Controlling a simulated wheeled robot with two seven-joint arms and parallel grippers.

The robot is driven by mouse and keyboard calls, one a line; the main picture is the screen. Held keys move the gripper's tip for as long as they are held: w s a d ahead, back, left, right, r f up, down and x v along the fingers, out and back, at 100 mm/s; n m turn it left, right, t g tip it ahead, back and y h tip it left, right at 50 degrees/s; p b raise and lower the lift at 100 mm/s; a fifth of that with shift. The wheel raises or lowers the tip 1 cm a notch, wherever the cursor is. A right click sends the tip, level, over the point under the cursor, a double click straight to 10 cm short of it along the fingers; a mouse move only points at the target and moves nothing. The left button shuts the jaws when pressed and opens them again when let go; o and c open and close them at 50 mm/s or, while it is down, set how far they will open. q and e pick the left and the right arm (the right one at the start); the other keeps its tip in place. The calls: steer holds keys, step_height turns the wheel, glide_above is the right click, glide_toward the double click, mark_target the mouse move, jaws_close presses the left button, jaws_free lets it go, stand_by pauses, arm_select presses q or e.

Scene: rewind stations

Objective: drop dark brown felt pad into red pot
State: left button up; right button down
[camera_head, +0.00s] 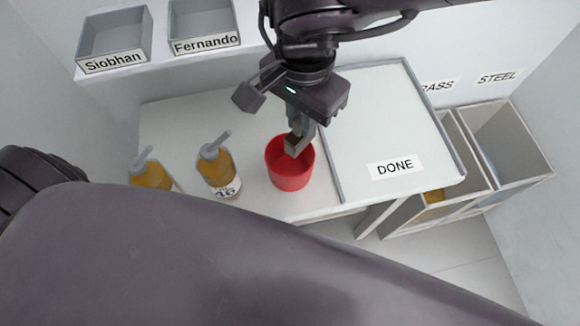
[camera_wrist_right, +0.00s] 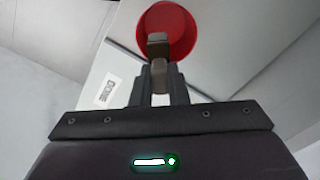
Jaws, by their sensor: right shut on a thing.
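The red pot (camera_head: 290,172) stands on the white table in the head view, left of the DONE area. It also shows in the right wrist view (camera_wrist_right: 183,22) beyond my fingertips. My right gripper (camera_head: 297,145) reaches down from the top and is shut on the dark brown felt pad (camera_head: 292,140). Its fingertips appear over the pot's opening in both views. Only a small part of the pad shows between the fingers. My left gripper is not in view; a large part of my own arm fills the foreground.
Two amber bottles with grey pumps (camera_head: 219,171) (camera_head: 151,174) stand left of the pot. The DONE tray (camera_head: 375,120) at right is empty. Trays labelled Siobhan (camera_head: 115,35) and Fernando (camera_head: 203,20) sit behind. Open bins (camera_head: 508,142) stand at far right.

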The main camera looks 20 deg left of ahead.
steer(key=c, duration=1.4)
jaws_free()
steer(key=shift+c, duration=0.2)
steer(key=shift+o, duration=0.5)
steer(key=shift+r, duration=0.15)
step_height(320, 180, up, 8)
steer(key=shift+f, duration=0.2)
